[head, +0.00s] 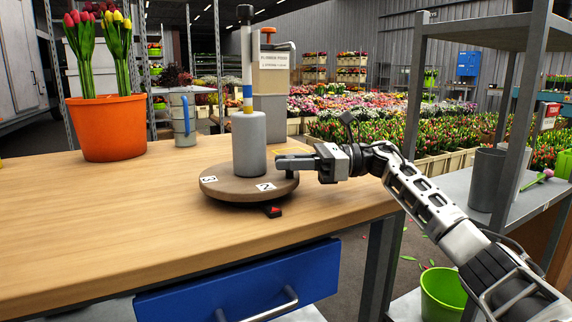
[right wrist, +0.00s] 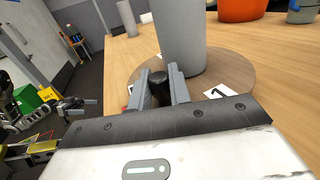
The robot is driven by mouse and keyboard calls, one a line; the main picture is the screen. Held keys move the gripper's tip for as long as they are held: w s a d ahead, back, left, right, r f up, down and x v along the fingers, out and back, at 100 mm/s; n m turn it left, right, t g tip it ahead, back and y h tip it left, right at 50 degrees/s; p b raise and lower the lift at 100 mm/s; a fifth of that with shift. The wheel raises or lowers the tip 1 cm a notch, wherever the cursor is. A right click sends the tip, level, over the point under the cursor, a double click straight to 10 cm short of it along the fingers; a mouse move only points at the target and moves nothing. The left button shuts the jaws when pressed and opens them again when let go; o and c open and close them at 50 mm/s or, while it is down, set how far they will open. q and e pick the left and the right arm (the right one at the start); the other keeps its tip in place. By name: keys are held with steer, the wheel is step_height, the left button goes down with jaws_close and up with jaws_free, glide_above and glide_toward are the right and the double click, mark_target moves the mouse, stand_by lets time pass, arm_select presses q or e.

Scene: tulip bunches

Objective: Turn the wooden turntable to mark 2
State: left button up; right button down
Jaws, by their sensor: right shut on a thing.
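The round wooden turntable (head: 225,190) lies near the table's right end. Its rim carries labels 3 (head: 208,179) and 2 (head: 266,187). A black block with a red arrow (head: 272,211) sits on the table at the rim; label 2 is beside it, slightly left. A grey cylinder (head: 249,145) stands upright on the turntable. My right gripper (head: 282,162) is at the turntable's right side. In the right wrist view its fingers are shut on a dark knob (right wrist: 159,90). What looks like my left gripper (right wrist: 72,104) is small and unclear there.
An orange pot (head: 107,128) of red and yellow tulips and a grey mug (head: 184,120) stand behind left. A blue drawer (head: 240,285) is below the front edge. A metal shelf (head: 465,185) with a grey pot stands right.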

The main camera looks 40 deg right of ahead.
steer(key=c, duration=1.3)
jaws_free()
steer(key=shift+a, duration=0.1)
steer(key=shift+c, duration=0.2)
steer(key=p+v, duration=0.1)
steer(key=v, duration=1.5)
steer(key=shift+p, duration=0.3)
steer(key=shift+r, duration=0.15)
